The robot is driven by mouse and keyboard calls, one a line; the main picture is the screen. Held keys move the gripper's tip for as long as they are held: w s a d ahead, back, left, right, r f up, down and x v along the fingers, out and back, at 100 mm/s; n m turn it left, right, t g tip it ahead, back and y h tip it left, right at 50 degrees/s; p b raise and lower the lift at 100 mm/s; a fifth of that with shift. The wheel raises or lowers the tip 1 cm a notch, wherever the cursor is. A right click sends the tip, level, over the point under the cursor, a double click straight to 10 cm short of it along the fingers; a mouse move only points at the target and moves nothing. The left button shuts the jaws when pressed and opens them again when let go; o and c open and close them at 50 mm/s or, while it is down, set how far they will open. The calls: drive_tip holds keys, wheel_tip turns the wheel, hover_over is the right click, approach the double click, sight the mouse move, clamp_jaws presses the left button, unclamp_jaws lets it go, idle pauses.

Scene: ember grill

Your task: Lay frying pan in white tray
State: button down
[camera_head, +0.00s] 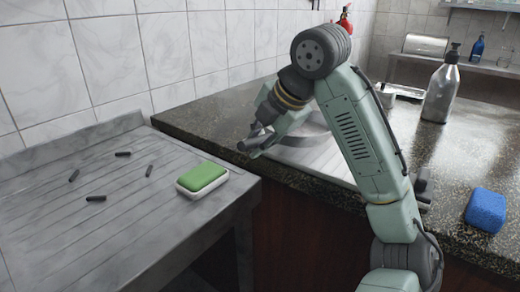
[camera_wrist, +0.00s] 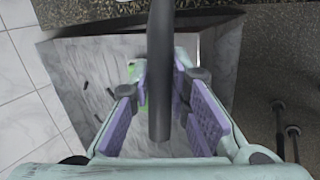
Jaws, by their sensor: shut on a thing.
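My gripper (camera_head: 262,138) is above the dark counter's front-left edge. In the wrist view its purple-padded fingers (camera_wrist: 160,110) stand on either side of a dark, upright-looking bar (camera_wrist: 160,60), which looks like the frying pan's handle; I am shut on it. In the head view a grey rounded metal shape (camera_head: 308,132), probably the pan's body, shows partly behind my arm. Beneath it lies a pale flat surface (camera_head: 325,168), possibly the white tray; my arm hides much of it, and I cannot tell whether pan and surface touch.
A green-and-white sponge (camera_head: 203,178) and several short black sticks (camera_head: 96,198) lie on the grooved grey surface (camera_head: 70,245) at left. A blue sponge (camera_head: 486,209) and a metal pump bottle (camera_head: 440,88) stand on the counter at right. Tiled walls bound the back.

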drive_tip(key=shift+w+d, duration=0.1)
drive_tip(key=shift+w, duration=0.25)
drive_tip(key=f, duration=0.2)
drive_tip(key=f+p, duration=0.1)
drive_tip(key=shift+w+f, duration=0.25)
drive_tip(key=shift+f, duration=0.05)
drive_tip(key=c, duration=1.5)
unclamp_jaws()
drive_tip(key=v, duration=1.2)
drive_tip(key=shift+s+b, duration=0.1)
drive_tip(key=shift+b, duration=0.25)
